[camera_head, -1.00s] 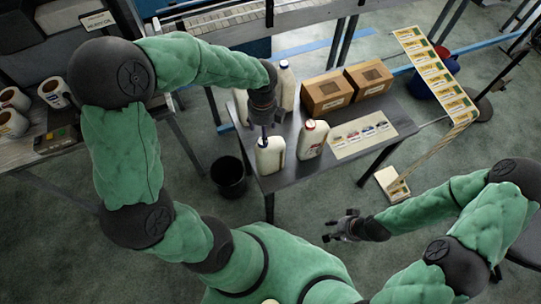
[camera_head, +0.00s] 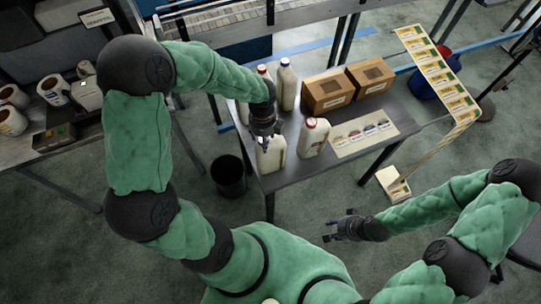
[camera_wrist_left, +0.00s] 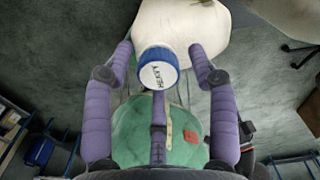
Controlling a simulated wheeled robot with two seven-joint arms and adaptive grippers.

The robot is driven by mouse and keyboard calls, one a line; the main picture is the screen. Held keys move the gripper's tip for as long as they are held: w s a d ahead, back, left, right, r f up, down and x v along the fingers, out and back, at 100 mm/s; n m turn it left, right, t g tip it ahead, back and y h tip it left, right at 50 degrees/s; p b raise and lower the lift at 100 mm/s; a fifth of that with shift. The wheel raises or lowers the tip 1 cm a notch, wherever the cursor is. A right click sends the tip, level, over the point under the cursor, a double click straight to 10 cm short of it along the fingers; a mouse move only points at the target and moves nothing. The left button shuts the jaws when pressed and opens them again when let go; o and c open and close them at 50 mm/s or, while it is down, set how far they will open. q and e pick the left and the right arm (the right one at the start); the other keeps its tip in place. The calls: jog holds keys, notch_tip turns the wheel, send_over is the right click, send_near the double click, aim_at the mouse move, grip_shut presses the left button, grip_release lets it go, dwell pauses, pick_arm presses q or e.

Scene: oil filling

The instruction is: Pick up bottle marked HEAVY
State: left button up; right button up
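The white bottle (camera_head: 271,158) stands near the table's front-left edge. In the left wrist view its white body (camera_wrist_left: 195,22) and blue cap (camera_wrist_left: 157,76) show, and the white cap top carries dark lettering that appears to read HEAVY. My left gripper (camera_head: 265,136) is right over this bottle and hides its top in the head view. In the left wrist view the purple fingers of the left gripper (camera_wrist_left: 160,54) are apart, one on each side of the cap, with a small gap. My right gripper (camera_head: 337,225) is open and empty, away from the table.
A red-capped bottle (camera_head: 313,138) stands close to the right. Two cardboard boxes (camera_head: 328,92) and a label sheet (camera_head: 362,134) are on the table (camera_head: 306,172). A black bin (camera_head: 229,178) stands on the floor at left.

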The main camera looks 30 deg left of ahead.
pick_arm(q)
grip_shut()
jog(key=shift+w+r, duration=0.1)
